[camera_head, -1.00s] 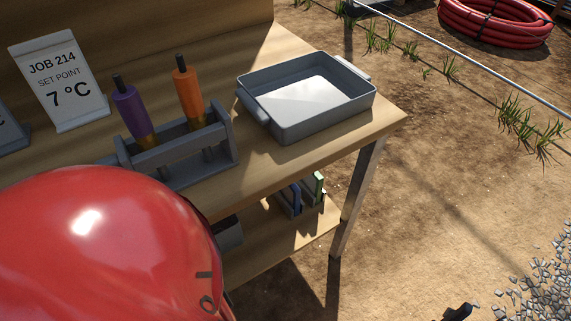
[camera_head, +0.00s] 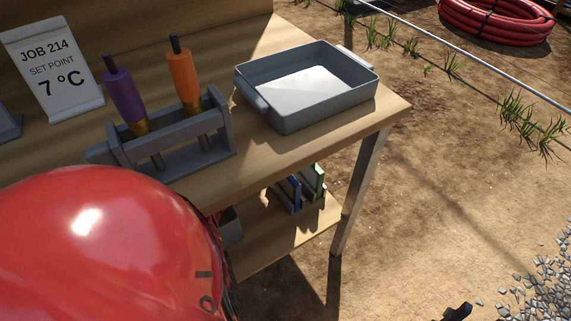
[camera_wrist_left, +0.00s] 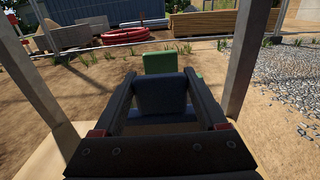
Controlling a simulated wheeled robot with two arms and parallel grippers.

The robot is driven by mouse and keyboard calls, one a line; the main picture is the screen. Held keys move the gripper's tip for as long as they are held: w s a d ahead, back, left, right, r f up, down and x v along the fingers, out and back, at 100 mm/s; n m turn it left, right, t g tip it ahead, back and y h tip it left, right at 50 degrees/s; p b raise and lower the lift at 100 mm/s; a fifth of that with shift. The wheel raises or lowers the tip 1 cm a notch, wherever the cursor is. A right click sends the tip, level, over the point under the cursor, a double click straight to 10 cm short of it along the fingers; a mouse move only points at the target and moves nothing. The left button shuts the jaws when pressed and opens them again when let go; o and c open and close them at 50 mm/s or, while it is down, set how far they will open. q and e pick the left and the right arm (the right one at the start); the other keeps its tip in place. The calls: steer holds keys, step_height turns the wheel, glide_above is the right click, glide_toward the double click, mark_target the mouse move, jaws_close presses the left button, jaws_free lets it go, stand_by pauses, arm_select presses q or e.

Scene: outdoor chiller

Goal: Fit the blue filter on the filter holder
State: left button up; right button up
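The blue filter (camera_head: 289,193) stands on the lower shelf under the bench, beside a green filter (camera_head: 314,182). In the left wrist view the blue filter (camera_wrist_left: 160,94) shows between the two fingers of my left gripper (camera_wrist_left: 161,76), with the green filter (camera_wrist_left: 160,62) behind it. The fingers are spread; I see no clear contact with the filter. In the head view my left gripper is hidden behind the red shell. A small dark piece (camera_head: 458,312) at the bottom edge may be part of my right gripper. I cannot make out a separate filter holder.
On the bench top (camera_head: 262,165) stand a grey tray (camera_head: 296,120), a rack (camera_head: 190,153) with purple (camera_head: 122,95) and orange (camera_head: 184,76) tools, and a job sign (camera_head: 54,70). A bench leg (camera_head: 360,190) stands right of the filters. Bare ground lies beyond.

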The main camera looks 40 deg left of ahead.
arm_select(q)
jaws_close()
step_height(320, 180, up, 10)
steer(key=p, duration=0.5)
steer(key=shift+c, duration=0.3)
jaws_free()
jaws_close()
